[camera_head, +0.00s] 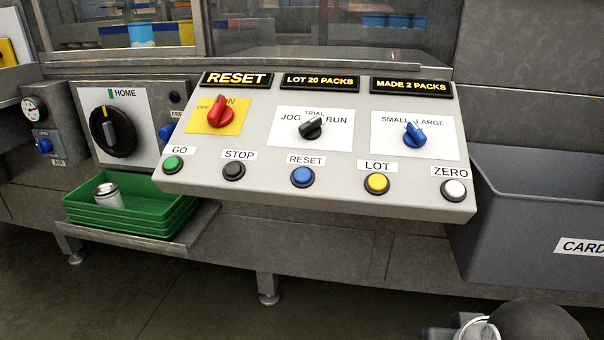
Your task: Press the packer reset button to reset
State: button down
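The blue reset button (303,177) sits in the middle of the lower row on the sloped light grey control panel (262,146), under a white RESET label (306,160). The display at the panel's top left (237,79) reads RESET in lit letters. Other displays read LOT 20 PACKS (320,82) and MADE 2 PACKS (411,87). A dark rounded shape with a metallic part shows at the bottom right edge, apart from the panel; I cannot tell which part it is. I do not see my gripper's fingers.
The green GO (173,164), dark STOP (234,170), yellow LOT (376,183) and white ZERO (454,190) buttons flank the reset button. A red knob (220,110) sits above. Green trays (122,216) stand at left; a grey bin (535,205) at right. Space before the panel is clear.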

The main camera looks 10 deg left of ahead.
aim_at(303, 175)
jog(key=j, duration=0.65)
jog(key=k+j+z, duration=0.1)
jog(key=j, duration=1.15)
jog(key=k+j, duration=0.1)
jog(key=j, duration=0.55)
jog(key=k+j+z, duration=0.1)
jog(key=j, duration=0.55)
